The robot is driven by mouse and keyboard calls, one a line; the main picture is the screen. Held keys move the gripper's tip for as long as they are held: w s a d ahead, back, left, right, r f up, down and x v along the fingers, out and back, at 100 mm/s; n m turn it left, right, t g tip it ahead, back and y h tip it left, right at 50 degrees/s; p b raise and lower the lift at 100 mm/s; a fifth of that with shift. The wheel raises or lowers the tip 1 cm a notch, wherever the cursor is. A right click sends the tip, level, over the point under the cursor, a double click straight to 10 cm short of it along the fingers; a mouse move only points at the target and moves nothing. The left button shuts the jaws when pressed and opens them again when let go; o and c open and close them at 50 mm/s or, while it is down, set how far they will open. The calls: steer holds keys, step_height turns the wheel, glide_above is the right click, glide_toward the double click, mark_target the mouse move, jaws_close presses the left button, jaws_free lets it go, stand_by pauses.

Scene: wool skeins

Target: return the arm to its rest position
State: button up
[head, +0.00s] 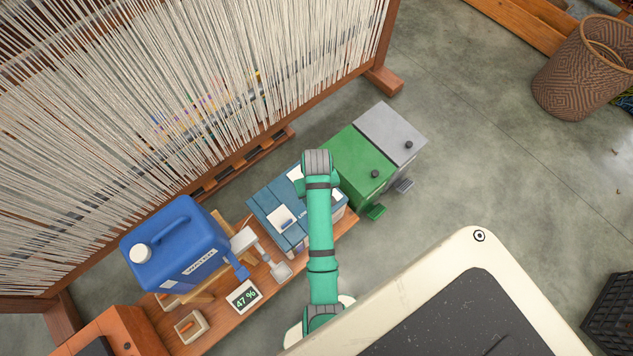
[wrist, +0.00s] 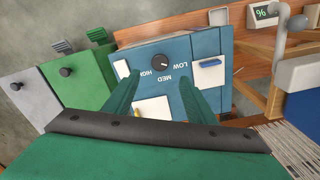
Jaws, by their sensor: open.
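My green arm (head: 320,230) reaches from the bottom of the head view over the blue box, with its grey joint at the far end. My gripper (wrist: 158,78) shows in the wrist view, its two green fingers apart with nothing held between them. In the head view my arm covers part of this box (head: 262,206), and the gripper is hidden. I cannot tell whether the fingers touch the box.
A green bin (head: 352,160) and a grey bin (head: 390,130) stand beside the blue box. A blue jug (head: 180,245) and a display (head: 243,297) reading 47 % are on the wooden bench (head: 215,315). A loom (head: 180,90) stands behind.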

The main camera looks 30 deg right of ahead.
stand_by(0.5)
steer(key=s+a+n+t+h, duration=0.2)
steer(key=s+a+t, duration=0.6)
steer(key=a, duration=0.4)
steer(key=s+a+r+t, duration=0.2)
steer(key=s+a+r, duration=0.1)
steer(key=r, duration=0.5)
steer(key=s+a+r+t+y, duration=0.1)
steer(key=s+a+r+t, duration=0.2)
steer(key=r, duration=0.5)
steer(key=s+a+r+t+y, duration=0.1)
steer(key=s+a+r+t, duration=0.1)
steer(key=s+r, duration=0.3)
step_height(320, 180, up, 4)
steer(key=shift+s+a+f+n, duration=0.1)
steer(key=shift+s+a+n, duration=0.15)
steer(key=shift+a+n, duration=0.25)
steer(key=shift+s, duration=0.15)
